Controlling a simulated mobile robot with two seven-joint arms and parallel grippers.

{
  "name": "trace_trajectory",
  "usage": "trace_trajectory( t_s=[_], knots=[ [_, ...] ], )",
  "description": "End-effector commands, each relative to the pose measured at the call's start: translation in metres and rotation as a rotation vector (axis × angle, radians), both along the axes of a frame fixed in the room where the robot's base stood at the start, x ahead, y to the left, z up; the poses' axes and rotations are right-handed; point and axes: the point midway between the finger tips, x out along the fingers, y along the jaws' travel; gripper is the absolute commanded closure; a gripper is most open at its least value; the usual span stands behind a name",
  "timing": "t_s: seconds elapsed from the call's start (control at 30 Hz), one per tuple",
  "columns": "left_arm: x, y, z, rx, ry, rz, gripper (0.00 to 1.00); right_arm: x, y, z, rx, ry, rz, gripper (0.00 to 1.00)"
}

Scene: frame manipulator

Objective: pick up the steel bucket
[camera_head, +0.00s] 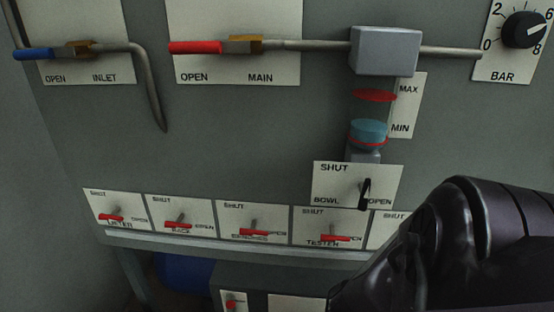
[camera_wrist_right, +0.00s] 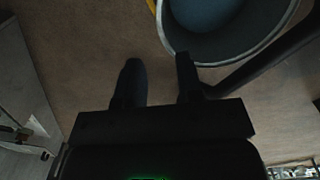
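The steel bucket (camera_wrist_right: 173,48) is in the top right of the right wrist view, seen from above, with a pale rim and a dark bluish inside; its far part is cut off by the frame. My right gripper (camera_wrist_right: 157,68) has its two dark fingers apart with bare brown floor showing between them. Its right fingertip overlaps the near left part of the bucket's rim in the picture; I cannot tell whether they touch. The bucket is not seen in the head view. My left gripper is in neither view.
A grey panel (camera_head: 250,130) with valve levers, labels and a pressure dial (camera_head: 524,30) fills the head view. A blue object (camera_head: 185,272) shows beneath it. In the wrist view, a dark bar (camera_wrist_right: 270,62) crosses beside the bucket; brown floor (camera_wrist_right: 85,50) lies clear at left.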

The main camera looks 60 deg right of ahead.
Motion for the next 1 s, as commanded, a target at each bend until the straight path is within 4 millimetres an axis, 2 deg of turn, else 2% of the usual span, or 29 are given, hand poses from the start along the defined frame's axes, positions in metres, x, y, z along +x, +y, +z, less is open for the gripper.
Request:
trace_trajectory(
  t_s=[0.33, 0.67, 1.0],
  knots=[
    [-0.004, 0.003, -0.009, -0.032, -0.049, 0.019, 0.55, -0.006, -0.002, -0.046, -0.006, 0.015, 0.013, 0.66],
    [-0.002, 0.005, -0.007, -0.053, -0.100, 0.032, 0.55, -0.002, -0.004, -0.066, -0.006, 0.008, 0.011, 0.66],
    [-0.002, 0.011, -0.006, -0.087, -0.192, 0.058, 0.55, -0.005, -0.009, -0.107, -0.005, 0.011, 0.011, 0.66]
  ],
)
